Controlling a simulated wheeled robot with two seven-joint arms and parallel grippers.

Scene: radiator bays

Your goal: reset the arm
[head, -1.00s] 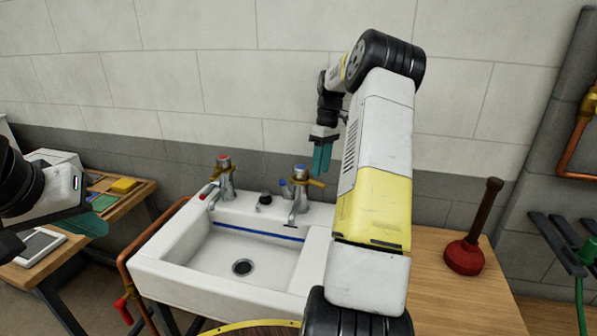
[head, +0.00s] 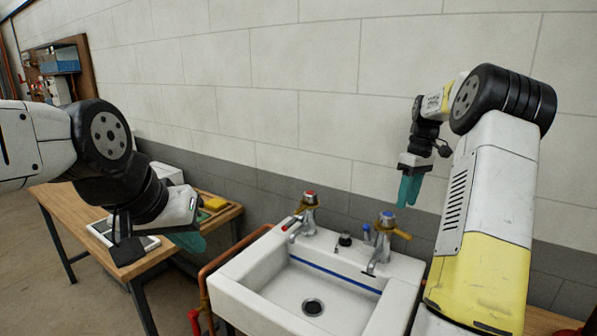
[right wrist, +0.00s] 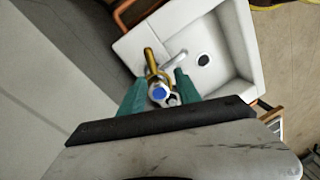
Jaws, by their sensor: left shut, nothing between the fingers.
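My left gripper (head: 187,238) has teal fingers and hangs beside the wooden table at the left in the head view. It is shut and holds nothing. My right gripper (head: 408,190) points down near the blue-capped tap (head: 388,222) at the sink's back right. In the right wrist view its teal fingers (right wrist: 160,82) are apart, and the blue-capped tap (right wrist: 158,92) shows in the gap between them. I cannot tell how far above the tap the fingertips are. Nothing is visibly held.
The white sink (head: 245,300) stands against the block wall, with a red-capped tap (head: 309,205) at its back left. A wooden table (head: 75,215) holds a tablet (head: 100,232) and a yellow item (head: 215,203). A copper pipe (head: 225,258) runs along the sink's left side.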

